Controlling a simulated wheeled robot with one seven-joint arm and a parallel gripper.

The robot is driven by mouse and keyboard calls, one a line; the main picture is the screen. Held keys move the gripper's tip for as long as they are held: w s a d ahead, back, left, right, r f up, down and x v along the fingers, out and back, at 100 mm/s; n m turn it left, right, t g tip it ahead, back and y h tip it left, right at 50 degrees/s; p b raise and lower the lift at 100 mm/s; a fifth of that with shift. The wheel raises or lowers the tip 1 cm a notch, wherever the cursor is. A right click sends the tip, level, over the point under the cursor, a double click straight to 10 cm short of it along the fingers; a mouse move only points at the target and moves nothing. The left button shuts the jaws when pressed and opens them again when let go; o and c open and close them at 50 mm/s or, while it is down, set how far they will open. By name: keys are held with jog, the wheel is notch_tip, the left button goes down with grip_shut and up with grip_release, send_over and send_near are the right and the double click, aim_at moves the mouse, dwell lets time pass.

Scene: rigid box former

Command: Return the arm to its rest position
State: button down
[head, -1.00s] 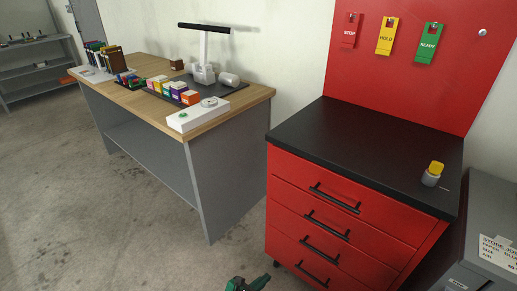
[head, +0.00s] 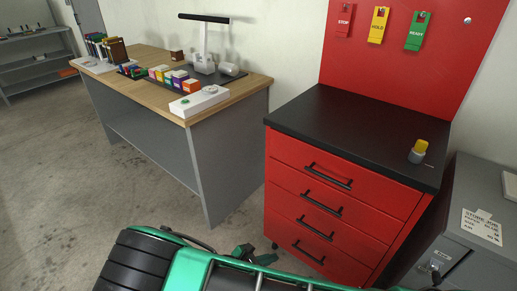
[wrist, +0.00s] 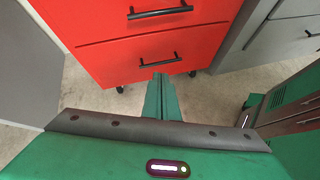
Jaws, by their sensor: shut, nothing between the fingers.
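My gripper (wrist: 161,82) shows in the wrist view as two green fingers lying together, shut and empty. They point toward the floor in front of the red drawer cabinet (wrist: 130,60), apart from its lower drawers. In the head view my green and black arm stretches across the bottom edge, in front of the cabinet (head: 335,205).
A wooden-topped bench (head: 140,60) with several small boxes stands at the left. A red board (head: 440,70) with STOP, HOLD and READY tags rises behind the cabinet. A grey cabinet (head: 470,215) is at the right. Floor between bench and cabinet is clear.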

jog(key=w+d+r+m+g+y, duration=0.15)
jog(key=d+r+m+g, duration=0.25)
jog(key=d+r+m, duration=0.65)
jog(key=d+r+m+g+y, duration=0.2)
jog(key=d+r+m+g, duration=0.3)
jog(key=d+r, duration=0.9)
jog(key=s+d+r+m+t+y, duration=0.1)
jog(key=s+d+r+m, duration=0.3)
jog(key=s+r+m, duration=0.1)
jog(key=s+d+r+m+y, duration=0.2)
jog(key=s+d+r+m, duration=0.1)
jog(key=s+r, duration=0.4)
jog(key=s+d+r+m+t+y, duration=0.1)
jog(key=s+d+r+m, duration=0.3)
jog(key=s, duration=0.6)
notch_tip(320, 180, up, 3)
jog(key=m+y, duration=0.1)
jog(key=m, duration=0.1)
jog(key=shift+d+f+m+t, duration=0.15)
jog(key=shift+d+m+t, duration=0.15)
jog(key=shift+d+m, duration=0.05)
jog(key=shift+w+f, duration=0.25)
jog(key=shift+w, duration=0.35)
